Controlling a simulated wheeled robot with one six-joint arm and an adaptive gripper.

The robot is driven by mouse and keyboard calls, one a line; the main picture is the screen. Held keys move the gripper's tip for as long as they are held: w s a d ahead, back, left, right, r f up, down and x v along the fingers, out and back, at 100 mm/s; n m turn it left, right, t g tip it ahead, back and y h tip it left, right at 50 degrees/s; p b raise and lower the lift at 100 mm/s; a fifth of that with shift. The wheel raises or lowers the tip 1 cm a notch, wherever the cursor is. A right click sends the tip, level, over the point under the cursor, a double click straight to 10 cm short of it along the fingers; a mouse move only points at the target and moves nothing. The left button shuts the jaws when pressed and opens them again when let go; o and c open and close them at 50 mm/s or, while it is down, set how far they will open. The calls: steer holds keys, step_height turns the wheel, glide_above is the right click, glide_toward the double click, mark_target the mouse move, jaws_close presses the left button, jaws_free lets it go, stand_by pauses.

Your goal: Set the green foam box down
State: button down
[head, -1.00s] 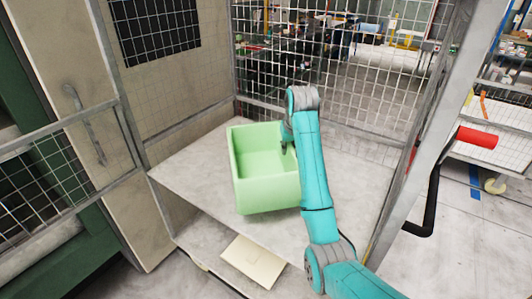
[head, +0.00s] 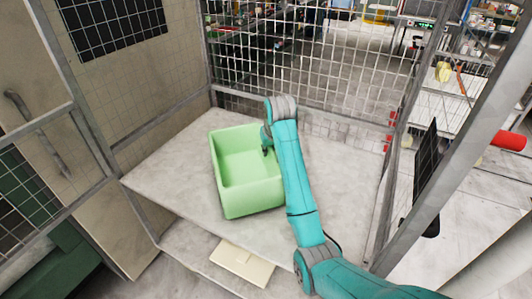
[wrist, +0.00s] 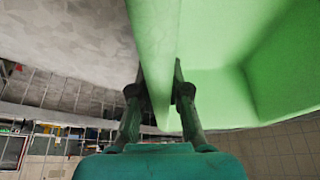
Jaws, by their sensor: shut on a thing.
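The green foam box (head: 240,185) is an open-topped, light green box over the grey shelf of a mesh-sided cart. In the head view it looks upright and slightly turned, near the middle of the shelf. I cannot tell whether its base touches the shelf. My gripper (head: 267,146) is at the box's right wall, with my teal arm reaching in from the lower right. In the wrist view my gripper (wrist: 158,95) has one finger on each side of the box's wall (wrist: 155,40), shut on it. The box's underside is hidden.
The grey shelf (head: 335,170) has bare room to the right of the box and to its left. Wire mesh (head: 310,80) closes the back, and metal posts stand at the sides. A flat beige piece (head: 242,263) lies on a lower level in front.

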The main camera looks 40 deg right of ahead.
step_height(320, 180, down, 2)
steer(key=c, duration=1.1)
jaws_free()
steer(key=shift+c, duration=0.2)
